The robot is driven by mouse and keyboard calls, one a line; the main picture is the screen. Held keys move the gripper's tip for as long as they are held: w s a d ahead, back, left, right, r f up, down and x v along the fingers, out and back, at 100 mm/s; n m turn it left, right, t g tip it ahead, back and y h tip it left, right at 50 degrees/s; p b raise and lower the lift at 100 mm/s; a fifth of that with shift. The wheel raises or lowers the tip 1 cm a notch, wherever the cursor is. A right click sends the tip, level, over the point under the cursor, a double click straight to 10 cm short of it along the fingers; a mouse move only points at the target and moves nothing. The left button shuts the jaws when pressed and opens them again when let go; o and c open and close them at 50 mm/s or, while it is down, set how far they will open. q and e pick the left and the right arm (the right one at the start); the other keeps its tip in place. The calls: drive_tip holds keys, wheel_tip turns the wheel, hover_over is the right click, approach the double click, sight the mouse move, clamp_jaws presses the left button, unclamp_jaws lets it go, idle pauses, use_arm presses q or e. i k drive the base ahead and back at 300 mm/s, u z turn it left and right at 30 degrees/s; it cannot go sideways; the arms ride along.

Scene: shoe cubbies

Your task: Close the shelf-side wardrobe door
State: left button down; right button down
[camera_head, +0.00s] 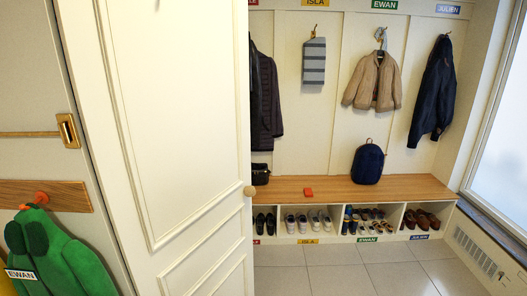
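A tall cream panelled wardrobe door (180,130) fills the left middle of the head view. It stands open, swung out toward me, and hides the left part of the cubby bench behind it. Neither of my grippers is in view.
Behind the door is a wooden bench (415,184) with shoe cubbies below and coats on hooks above. A green garment (48,255) hangs at lower left. The tiled floor (345,276) is clear.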

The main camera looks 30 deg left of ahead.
sight(160, 88)
drive_tip(key=u, duration=0.4)
drive_tip(key=i, duration=0.8)
drive_tip(key=u, duration=0.7)
